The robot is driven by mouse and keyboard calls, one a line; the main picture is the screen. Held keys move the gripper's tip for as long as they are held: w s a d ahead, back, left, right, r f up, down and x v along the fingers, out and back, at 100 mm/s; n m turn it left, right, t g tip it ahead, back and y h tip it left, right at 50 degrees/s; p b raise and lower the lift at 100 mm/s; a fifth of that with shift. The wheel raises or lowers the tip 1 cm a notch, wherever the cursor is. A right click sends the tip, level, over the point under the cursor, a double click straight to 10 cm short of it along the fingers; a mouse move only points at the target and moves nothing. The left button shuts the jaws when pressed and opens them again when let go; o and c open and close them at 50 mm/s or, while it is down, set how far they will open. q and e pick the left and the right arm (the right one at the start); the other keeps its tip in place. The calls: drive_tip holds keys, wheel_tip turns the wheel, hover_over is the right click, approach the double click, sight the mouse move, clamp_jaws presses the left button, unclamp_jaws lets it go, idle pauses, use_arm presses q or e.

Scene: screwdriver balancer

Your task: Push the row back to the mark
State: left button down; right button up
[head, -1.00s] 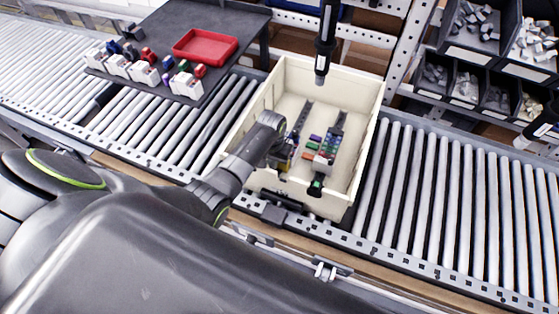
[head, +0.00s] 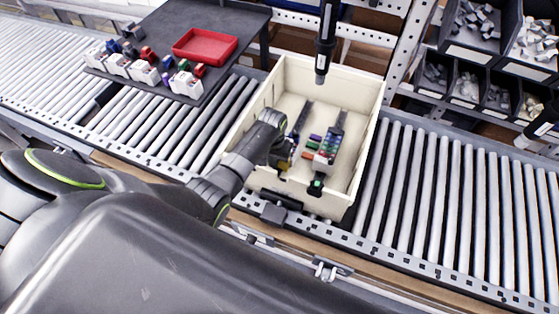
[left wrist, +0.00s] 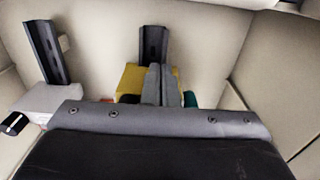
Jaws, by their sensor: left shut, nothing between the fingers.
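Two dark rails lie in a cream bin (head: 366,128). The right rail (head: 340,120) carries a row of small coloured blocks (head: 326,150), a pale block and a black end piece with green (head: 316,187). The left rail (head: 303,112) is partly hidden by my left arm. My left gripper (left wrist: 162,84) is shut and empty, low in the bin by the left rail. In the left wrist view its fingers are in front of a yellow block (left wrist: 130,80); I cannot tell whether they touch. A teal piece (left wrist: 190,99) shows beside them. My right gripper is out of view. I cannot make out the mark.
A black screwdriver (head: 325,42) hangs over the bin's back edge. The bin walls stand close around my gripper. Roller conveyor lies on both sides. A dark table (head: 235,65) at back left holds a red tray (head: 205,44) and several blocks. Part bins stand at back right.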

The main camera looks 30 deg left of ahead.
use_arm(q)
drive_tip(key=shift+w+a+r+b, duration=0.1)
drive_tip(key=shift+w+r+b, duration=0.05)
drive_tip(key=shift+w+b, duration=0.55)
drive_tip(key=shift+w+r+b, duration=0.1)
drive_tip(key=shift+w+b, duration=0.25)
drive_tip(key=shift+w, duration=0.8)
drive_tip(key=shift+w+f, duration=0.1)
drive_tip(key=shift+f, duration=0.1)
idle(0.4)
drive_tip(key=shift+w, duration=0.5)
idle(0.8)
drive_tip(key=shift+w, duration=0.15)
idle(0.9)
drive_tip(key=shift+s+f+p, duration=0.1)
drive_tip(key=shift+s+p, duration=0.35)
drive_tip(key=shift+p, duration=0.25)
idle(0.5)
drive_tip(key=shift+r+p, duration=1.05)
drive_tip(key=shift+p, duration=0.1)
